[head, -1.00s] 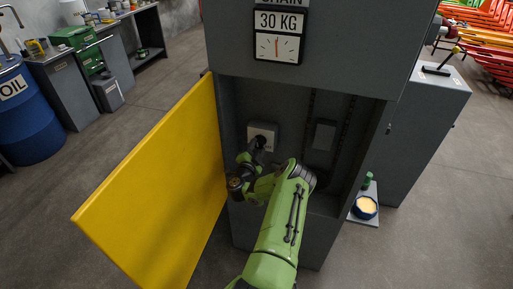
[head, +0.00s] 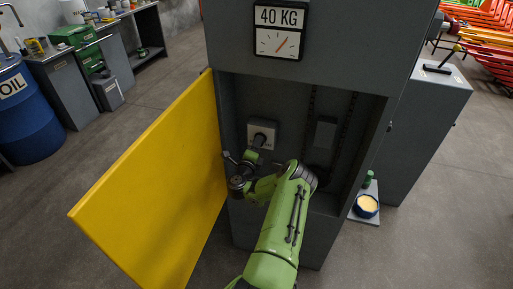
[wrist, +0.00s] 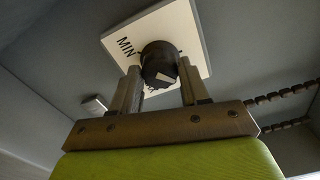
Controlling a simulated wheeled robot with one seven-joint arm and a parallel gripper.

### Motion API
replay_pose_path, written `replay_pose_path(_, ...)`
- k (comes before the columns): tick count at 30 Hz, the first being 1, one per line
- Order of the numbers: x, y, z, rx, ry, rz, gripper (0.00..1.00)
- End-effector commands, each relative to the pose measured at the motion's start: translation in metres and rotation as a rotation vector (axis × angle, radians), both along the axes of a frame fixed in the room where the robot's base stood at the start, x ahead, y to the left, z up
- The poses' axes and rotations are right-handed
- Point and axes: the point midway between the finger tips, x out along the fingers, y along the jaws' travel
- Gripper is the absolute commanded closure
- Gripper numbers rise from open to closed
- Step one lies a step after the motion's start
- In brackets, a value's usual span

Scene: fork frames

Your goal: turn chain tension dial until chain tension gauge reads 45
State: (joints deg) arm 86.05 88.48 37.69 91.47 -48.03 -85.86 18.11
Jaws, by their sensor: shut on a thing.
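The chain tension gauge (head: 277,43) is at the top of the grey cabinet. The chain tension dial (wrist: 157,62) is a black knob with a white pointer mark on a white plate (wrist: 181,27) lettered MIN. The plate also shows inside the open cabinet in the head view (head: 272,128). My gripper (wrist: 160,72) is shut on the dial, one finger on each side of it. The rest of the plate's lettering is partly hidden by the knob and fingers.
A yellow door (head: 155,185) stands open left of my arm. Two chains and a grey box (head: 324,133) are inside the cabinet, right of the dial. A blue bowl (head: 366,206) and a green can (head: 368,178) stand at lower right.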

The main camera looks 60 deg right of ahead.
Motion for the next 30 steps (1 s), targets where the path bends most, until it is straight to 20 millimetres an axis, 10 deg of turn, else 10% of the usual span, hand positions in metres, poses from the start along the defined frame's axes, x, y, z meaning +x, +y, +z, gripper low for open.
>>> replay_pose_path(30, -0.0009, 0.0009, -0.0029, 0.084, -0.502, -0.002, 0.85)
